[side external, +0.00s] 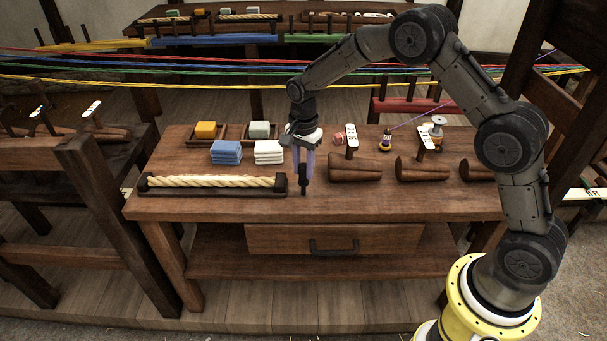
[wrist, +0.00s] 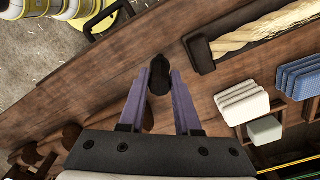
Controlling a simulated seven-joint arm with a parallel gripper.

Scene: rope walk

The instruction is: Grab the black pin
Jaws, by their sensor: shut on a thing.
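The black pin (wrist: 159,78) is between the two purple fingers of my gripper (wrist: 158,92) in the wrist view. In the side view my gripper (side external: 304,172) points down over the front part of the wooden table, with its fingers shut on the dark pin (side external: 304,182). The pin looks upright, and its lower end is close to the tabletop; I cannot tell whether it touches. Part of the pin is hidden by the fingers.
A rope in a dark tray (side external: 146,190) lies just left of my gripper. Blue cloths (side external: 226,152) and white cloths (side external: 268,152) sit behind it. Wooden cones (side external: 354,168) lie to the right. Coloured ropes (side external: 200,80) stretch across behind the table (side external: 230,207).

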